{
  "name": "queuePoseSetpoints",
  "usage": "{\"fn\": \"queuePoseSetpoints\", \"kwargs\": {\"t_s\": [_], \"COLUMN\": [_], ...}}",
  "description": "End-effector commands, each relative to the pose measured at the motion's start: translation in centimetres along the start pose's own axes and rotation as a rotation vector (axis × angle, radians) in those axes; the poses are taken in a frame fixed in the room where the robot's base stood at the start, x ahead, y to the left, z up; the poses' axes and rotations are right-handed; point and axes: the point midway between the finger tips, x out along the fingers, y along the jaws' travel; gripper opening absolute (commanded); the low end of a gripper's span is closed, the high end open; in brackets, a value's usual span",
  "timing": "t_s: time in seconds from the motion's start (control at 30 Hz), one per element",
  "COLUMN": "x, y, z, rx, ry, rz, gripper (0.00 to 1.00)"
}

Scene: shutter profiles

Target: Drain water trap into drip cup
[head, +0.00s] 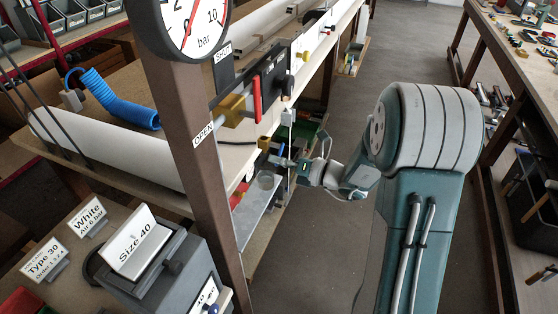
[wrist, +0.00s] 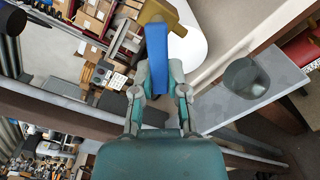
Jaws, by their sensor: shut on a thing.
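My gripper (wrist: 160,82) is shut on a flat blue lever (wrist: 156,48), one finger on each side of it. The lever's far end meets a brass-coloured fitting (wrist: 163,13). In the head view my gripper (head: 280,163) reaches under the bench edge, close to a small yellow part (head: 263,143); the lever is hard to make out there. A grey cup (wrist: 244,77) stands on a pale grey shelf (wrist: 225,103), right of my gripper and apart from it. The cup also shows in the head view (head: 266,180). I cannot make out the trap's body or any water.
A post (head: 197,150) with a pressure gauge (head: 190,22) stands at the front. A red-handled valve (head: 257,98) sits between "SHUT" and "OPEN" labels. A coiled blue hose (head: 118,100) lies on the bench. Open floor (head: 350,110) lies between the benches.

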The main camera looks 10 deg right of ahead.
Motion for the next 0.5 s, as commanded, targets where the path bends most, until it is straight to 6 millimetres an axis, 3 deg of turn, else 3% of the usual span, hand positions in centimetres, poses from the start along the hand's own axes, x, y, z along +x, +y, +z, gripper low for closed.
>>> {"fn": "queuePoseSetpoints", "kwargs": {"t_s": [0.5], "x": [0.0], "y": [1.5], "z": [0.6], "rx": [0.435], "ry": [-0.005], "rz": [0.0], "gripper": [0.0]}}
